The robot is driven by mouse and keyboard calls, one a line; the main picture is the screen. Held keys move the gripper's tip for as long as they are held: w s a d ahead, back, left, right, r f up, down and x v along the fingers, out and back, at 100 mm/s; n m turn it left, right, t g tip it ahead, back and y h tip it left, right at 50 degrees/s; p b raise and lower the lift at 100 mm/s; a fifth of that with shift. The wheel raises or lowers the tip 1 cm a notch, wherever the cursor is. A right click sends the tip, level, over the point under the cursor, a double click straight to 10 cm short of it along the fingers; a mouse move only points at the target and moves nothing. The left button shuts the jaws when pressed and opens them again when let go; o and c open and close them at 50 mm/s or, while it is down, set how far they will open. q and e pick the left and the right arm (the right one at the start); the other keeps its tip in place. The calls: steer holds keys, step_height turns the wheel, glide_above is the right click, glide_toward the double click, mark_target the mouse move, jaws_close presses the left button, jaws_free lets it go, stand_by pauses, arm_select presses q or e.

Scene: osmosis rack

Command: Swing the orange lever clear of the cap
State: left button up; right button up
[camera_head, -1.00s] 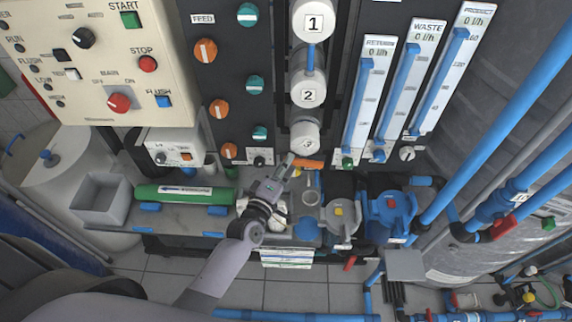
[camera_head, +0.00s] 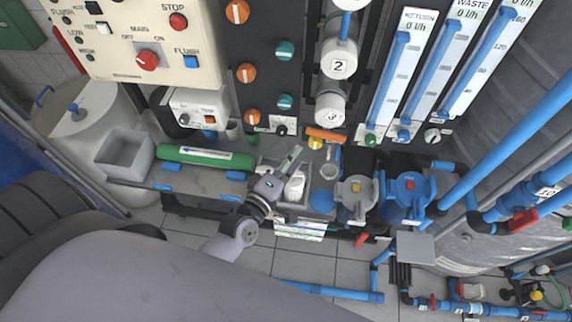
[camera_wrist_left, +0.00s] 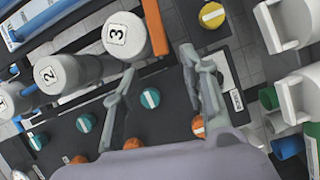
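The orange lever (camera_head: 326,135) lies roughly crosswise just below the white canister marked 3 (camera_head: 331,107). A yellow cap (camera_head: 315,143) sits right beside the lever, on its near side. In the left wrist view the orange lever (camera_wrist_left: 156,32) runs beside canister 3 (camera_wrist_left: 124,36), with the yellow cap (camera_wrist_left: 212,15) to its right. My left gripper (camera_head: 291,158) is below and left of the lever in the head view, apart from it. In the left wrist view its fingers (camera_wrist_left: 160,62) are spread with nothing held between them. My right gripper is out of view.
A panel with orange and teal knobs (camera_head: 285,50) stands behind. The green cylinder (camera_head: 205,156) and grey box (camera_head: 126,155) are to the left. Grey (camera_head: 355,198) and blue (camera_head: 408,195) pump-like units are to the right. Flow meters (camera_head: 402,75) stand at the upper right.

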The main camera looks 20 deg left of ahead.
arm_select(q)
steer(key=shift+s+a+r, duration=0.1)
steer(key=shift+s, duration=1.4)
steer(key=f+m+g+b, duration=0.1)
steer(key=f, duration=0.3)
steer(key=s+f+m+g, duration=0.1)
steer(key=f, duration=0.4)
steer(key=s+f+m+g+b, duration=0.1)
steer(key=f, duration=0.4)
steer(key=shift+s+d+f+m+b, duration=0.1)
steer(key=shift+d+f+m+b, duration=0.1)
steer(key=shift+d+m+b, duration=0.1)
steer(key=s+f+m+g+b, duration=0.15)
steer(key=s+f, duration=0.25)
steer(key=f, duration=0.5)
steer(key=s+f+m+g+b, duration=0.1)
steer(key=s+f+m+g, duration=0.2)
steer(key=f, duration=0.6)
steer(key=s+a+f+m+g+y+b, duration=0.1)
steer(key=s+a+f+m+g+b, duration=0.1)
steer(key=s+f, duration=0.9)
steer(key=s+a+f+m+g+b, duration=0.3)
steer(key=s+f+m+g, duration=0.3)
steer(key=s+f, duration=0.5)
steer(key=s+a+m, duration=0.1)
steer(key=s, duration=0.2)
steer(key=shift+s+f+g+y, duration=0.35)
steer(key=shift+f+y, duration=0.05)
